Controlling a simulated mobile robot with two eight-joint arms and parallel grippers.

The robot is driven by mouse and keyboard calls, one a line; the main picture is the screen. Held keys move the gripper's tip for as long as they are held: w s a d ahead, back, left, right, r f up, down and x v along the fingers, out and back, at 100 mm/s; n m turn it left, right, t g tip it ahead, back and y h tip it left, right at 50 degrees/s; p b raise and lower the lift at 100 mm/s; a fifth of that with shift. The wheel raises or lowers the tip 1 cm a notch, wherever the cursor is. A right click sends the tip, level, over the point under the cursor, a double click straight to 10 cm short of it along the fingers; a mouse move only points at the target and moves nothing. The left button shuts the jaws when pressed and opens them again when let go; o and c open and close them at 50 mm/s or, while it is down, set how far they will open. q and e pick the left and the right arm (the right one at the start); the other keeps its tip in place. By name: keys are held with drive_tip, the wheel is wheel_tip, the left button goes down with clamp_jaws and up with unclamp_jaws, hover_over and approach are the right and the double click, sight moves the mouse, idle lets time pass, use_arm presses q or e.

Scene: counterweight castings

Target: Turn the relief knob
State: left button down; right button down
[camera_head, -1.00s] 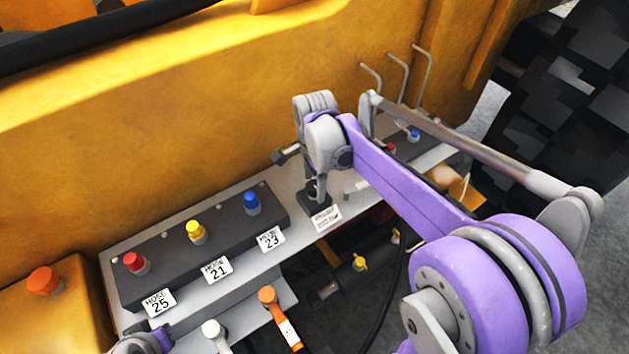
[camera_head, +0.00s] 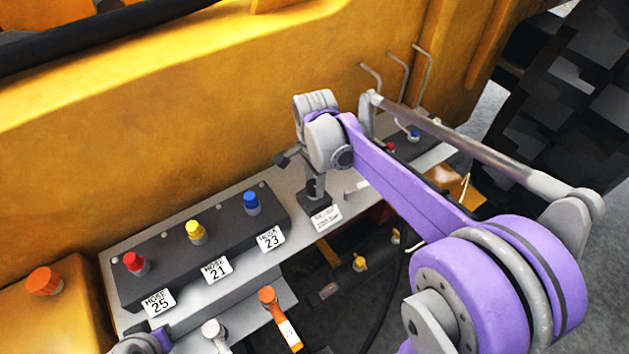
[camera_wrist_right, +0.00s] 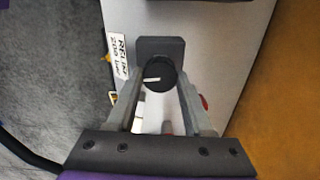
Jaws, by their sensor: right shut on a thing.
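The relief knob (camera_wrist_right: 161,74) is round and black with a white pointer line, on a dark square base (camera_wrist_right: 160,46) on the grey panel. In the wrist view its pointer aims left. My right gripper (camera_wrist_right: 160,82) is shut on the knob, one finger on each side. In the head view the right gripper (camera_head: 316,186) comes down onto the knob from above, and its fingers and wrist hide most of it. A white label (camera_head: 326,217) stands in front of the base. My left gripper is out of view; only a bit of my left arm shows at the bottom left.
Left of the knob, a dark block carries red (camera_head: 135,262), yellow (camera_head: 195,230) and blue (camera_head: 252,202) caps with number tags. An orange-handled part (camera_head: 279,318) stands in front. The yellow machine wall (camera_head: 200,120) rises close behind the panel. Bent grey rods (camera_head: 421,75) stand at right.

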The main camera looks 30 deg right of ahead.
sight(314, 185)
drive_tip(key=n, duration=1)
drive_tip(key=shift+n+b, duration=0.35)
drive_tip(key=shift+n, duration=1.85)
drive_tip(key=shift+c, duration=1.5)
unclamp_jaws()
drive_tip(key=shift+r, duration=0.15)
wheel_tip(314, 185, up, 11)
drive_tip(key=shift+f+p, duration=0.2)
drive_tip(key=shift+p, duration=0.1)
